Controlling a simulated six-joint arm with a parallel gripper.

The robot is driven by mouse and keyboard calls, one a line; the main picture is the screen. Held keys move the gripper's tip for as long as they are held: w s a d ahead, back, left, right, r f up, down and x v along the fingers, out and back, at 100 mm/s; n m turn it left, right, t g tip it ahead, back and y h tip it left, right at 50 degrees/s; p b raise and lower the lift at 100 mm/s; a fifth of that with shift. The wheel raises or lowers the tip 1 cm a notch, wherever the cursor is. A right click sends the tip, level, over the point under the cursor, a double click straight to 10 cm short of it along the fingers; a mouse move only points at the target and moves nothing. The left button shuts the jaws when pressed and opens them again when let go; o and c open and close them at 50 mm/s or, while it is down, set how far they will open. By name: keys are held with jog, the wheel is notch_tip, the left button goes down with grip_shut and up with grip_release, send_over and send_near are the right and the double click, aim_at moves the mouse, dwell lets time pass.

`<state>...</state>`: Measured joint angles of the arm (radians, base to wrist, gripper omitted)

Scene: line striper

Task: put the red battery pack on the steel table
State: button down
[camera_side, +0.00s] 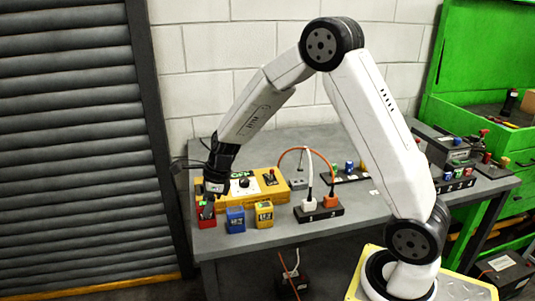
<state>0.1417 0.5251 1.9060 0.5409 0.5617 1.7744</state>
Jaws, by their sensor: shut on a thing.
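The red battery pack (206,217) is at the left end of the grey steel table (262,243), near its front left corner. My gripper (211,205) points down at it and is shut on its upper part. The gripper hides part of the pack's top. The pack appears upright and at table height; I cannot tell whether its underside touches the table.
A blue battery pack (235,220) and a yellow battery pack (264,215) stand close to the right. A yellow control box (270,187) lies behind. A black socket block (318,214) holds white and orange plugs with cables. Bare tabletop lies along the front edge.

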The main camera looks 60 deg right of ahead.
jog(key=shift+w+f, duration=0.3)
jog(key=shift+f, duration=1.55)
jog(key=shift+f, duration=0.15)
jog(key=shift+c, duration=1)
grip_release()
jog(key=v, duration=1.2)
jog(key=shift+s, duration=0.15)
